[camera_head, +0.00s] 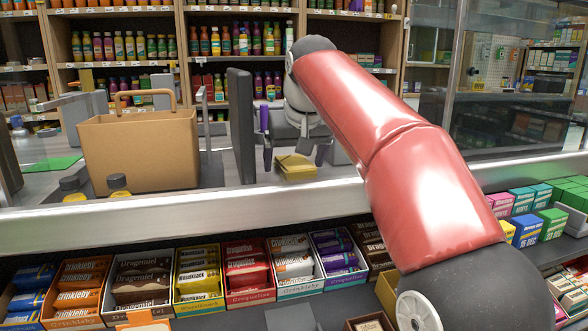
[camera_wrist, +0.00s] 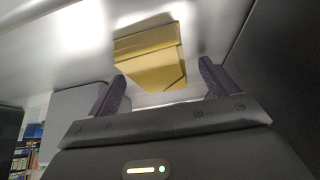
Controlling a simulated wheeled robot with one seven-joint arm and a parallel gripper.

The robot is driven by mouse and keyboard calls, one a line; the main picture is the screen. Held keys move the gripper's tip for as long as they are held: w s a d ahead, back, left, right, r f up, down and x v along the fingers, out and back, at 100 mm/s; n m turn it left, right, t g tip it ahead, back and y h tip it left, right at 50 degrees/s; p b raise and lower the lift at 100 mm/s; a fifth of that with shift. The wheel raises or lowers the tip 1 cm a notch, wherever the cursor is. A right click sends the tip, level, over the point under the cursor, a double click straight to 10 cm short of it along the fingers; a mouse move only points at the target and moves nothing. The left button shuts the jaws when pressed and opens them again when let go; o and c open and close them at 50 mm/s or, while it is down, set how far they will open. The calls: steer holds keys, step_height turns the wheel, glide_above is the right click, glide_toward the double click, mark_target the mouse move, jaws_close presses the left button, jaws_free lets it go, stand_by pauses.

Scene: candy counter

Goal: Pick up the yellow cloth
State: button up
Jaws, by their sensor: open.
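The yellow cloth (camera_head: 296,170) is a folded, flat piece on the grey counter behind the metal front edge, just below my gripper in the head view. My gripper (camera_head: 294,156) is open, with one finger to the left of the cloth and one to the right. In the wrist view the cloth (camera_wrist: 150,60) lies ahead of the two fingertips, roughly centred between them. My gripper (camera_wrist: 160,80) has nothing between its fingers. I cannot tell whether the fingertips touch the counter.
A dark upright panel (camera_head: 241,125) stands close left of my gripper. Candy boxes (camera_head: 197,274) line the shelf below the metal edge (camera_head: 180,228).

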mark_target(295, 162)
steer(key=c, duration=1.1)
steer(key=shift+r, duration=0.15)
step_height(295, 162, up, 8)
steer(key=p, duration=0.4)
steer(key=shift+r, duration=0.8)
steer(key=shift+r, duration=0.1)
steer(key=o, duration=0.4)
steer(key=c, duration=0.3)
